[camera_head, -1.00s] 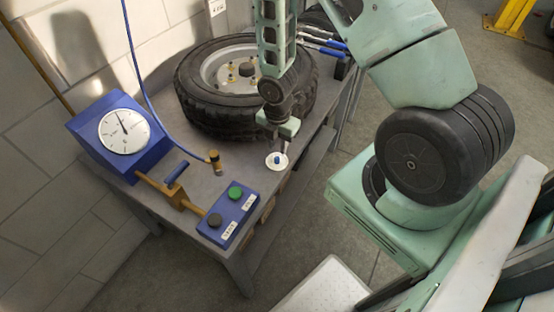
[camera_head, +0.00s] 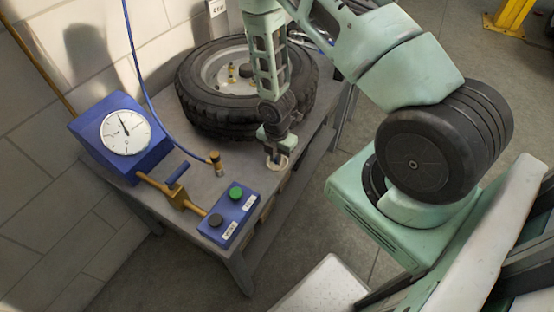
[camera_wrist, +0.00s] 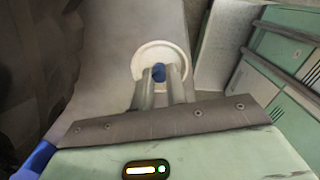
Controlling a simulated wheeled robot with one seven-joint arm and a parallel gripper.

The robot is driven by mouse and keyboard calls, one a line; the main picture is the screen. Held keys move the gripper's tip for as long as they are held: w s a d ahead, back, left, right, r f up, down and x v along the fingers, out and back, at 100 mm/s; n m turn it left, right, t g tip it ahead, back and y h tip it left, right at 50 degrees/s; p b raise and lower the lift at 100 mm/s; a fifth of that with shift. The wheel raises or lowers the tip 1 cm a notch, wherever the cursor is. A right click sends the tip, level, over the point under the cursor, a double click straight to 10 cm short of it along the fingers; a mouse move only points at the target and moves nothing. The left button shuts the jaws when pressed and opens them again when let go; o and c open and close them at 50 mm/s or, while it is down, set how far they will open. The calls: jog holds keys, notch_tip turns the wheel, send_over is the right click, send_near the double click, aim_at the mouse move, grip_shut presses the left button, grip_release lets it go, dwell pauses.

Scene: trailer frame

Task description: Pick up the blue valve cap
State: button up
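The small blue valve cap (camera_wrist: 158,72) shows in the wrist view, inside a round white dish (camera_wrist: 147,56). My gripper (camera_wrist: 160,77) reaches down into the dish, with one finger on each side of the cap. The gap between the fingers is narrow, about the cap's width. Whether they press on the cap or stand just clear of it, I cannot tell. In the head view my gripper (camera_head: 275,157) is over the dish (camera_head: 283,164) near the bench's right edge. It hides the cap there.
A tire (camera_head: 200,100) lies on the bench (camera_head: 165,205) behind my gripper. A blue gauge box (camera_head: 155,158), a brass hose end (camera_head: 217,166) and a blue button box (camera_head: 236,208) stand to the left. The bench's right edge is close to the dish.

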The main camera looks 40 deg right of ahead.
grip_shut()
jog(key=shift+r, duration=0.1)
